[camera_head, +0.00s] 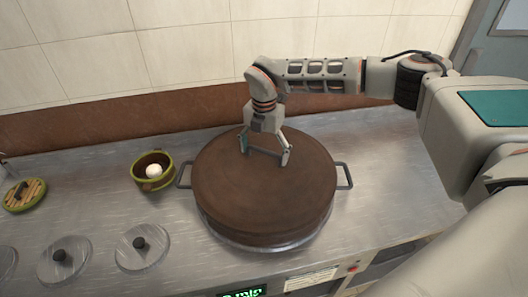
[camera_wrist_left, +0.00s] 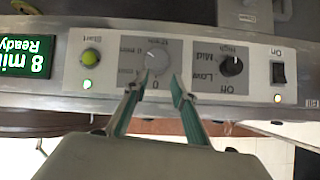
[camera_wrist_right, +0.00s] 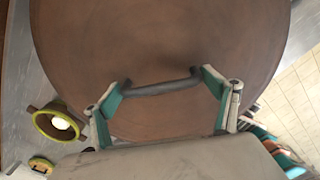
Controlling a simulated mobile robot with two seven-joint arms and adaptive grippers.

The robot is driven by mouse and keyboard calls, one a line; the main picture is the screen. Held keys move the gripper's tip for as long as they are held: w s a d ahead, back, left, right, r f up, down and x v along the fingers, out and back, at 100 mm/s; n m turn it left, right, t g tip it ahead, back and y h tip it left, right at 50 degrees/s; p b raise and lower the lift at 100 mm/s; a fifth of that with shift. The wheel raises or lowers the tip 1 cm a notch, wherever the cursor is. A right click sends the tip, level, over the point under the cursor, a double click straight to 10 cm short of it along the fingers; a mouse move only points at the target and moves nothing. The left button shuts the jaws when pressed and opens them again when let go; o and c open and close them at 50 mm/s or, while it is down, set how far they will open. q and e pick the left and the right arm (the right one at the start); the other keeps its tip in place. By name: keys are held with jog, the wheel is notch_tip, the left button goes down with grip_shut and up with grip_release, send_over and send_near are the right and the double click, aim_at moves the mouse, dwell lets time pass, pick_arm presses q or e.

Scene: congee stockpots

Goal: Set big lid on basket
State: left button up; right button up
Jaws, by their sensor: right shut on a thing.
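The big lid (camera_head: 235,190) is a wide brown disc lying level on the large round vessel at the counter's middle. The vessel's side handles (camera_head: 345,176) stick out left and right, and a metal rim (camera_head: 262,246) shows below the brown wall. I cannot tell where lid ends and basket begins. My right gripper (camera_head: 266,157) is over the lid's top, shut on its dark bar handle (camera_wrist_right: 160,87), with a finger at each end of it.
A small green-rimmed pot (camera_head: 153,170) with a white round thing inside stands left of the vessel. A small slatted round lid (camera_head: 24,194) lies at the far left. Metal lids with black knobs (camera_head: 141,247) lie front left. The wall (camera_head: 150,60) rises behind.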

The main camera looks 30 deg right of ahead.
jog(key=o, duration=1.8)
jog(key=shift+f, duration=0.1)
jog(key=shift+r+p, duration=2)
jog(key=shift+r, duration=3.55)
